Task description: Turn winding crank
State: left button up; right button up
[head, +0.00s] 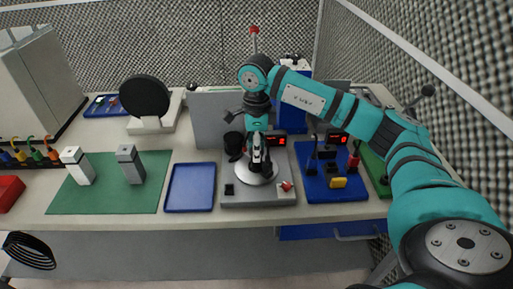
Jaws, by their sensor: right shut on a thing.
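The winding station is a grey baseplate (259,193) with a light round disc (255,175) and a red digital display (272,141). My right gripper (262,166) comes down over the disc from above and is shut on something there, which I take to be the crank. The crank is mostly hidden behind the fingers, so its angle cannot be told. My left gripper does not show clearly; only a dark striped piece sits at the lower left edge.
An empty blue tray (190,188) lies left of the station. A blue board (330,184) with a second display is on the right. Two grey-white blocks stand on a green mat (104,190). A grey panel (207,128) stands behind.

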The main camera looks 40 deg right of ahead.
jog(key=shift+w+r+m, duration=0.1)
jog(key=shift+r+m, duration=0.05)
jog(key=shift+m, duration=4.25)
jog(key=shift+r+m, duration=0.1)
jog(key=shift+m, duration=2.3)
jog(key=shift+d+m, duration=0.1)
jog(key=shift+m, duration=2)
jog(key=shift+m+p, duration=0.45)
jog(key=shift+m, duration=1.75)
jog(key=shift+m+p, duration=0.35)
jog(key=shift+m, duration=1.75)
jog(key=shift+m+p, duration=0.5)
jog(key=shift+m, duration=1.7)
jog(key=shift+m+p, duration=0.6)
jog(key=shift+m, duration=1.5)
jog(key=shift+m+p, duration=0.45)
jog(key=shift+m, duration=0.45)
jog(key=shift+r+m+p, duration=0.15)
jog(key=shift+m+p, duration=0.65)
jog(key=m+p, duration=0.6)
jog(key=p, duration=0.8)
jog(key=shift+f+m+p, duration=0.2)
jog(key=shift+m+p, duration=0.6)
jog(key=shift+p, duration=0.65)
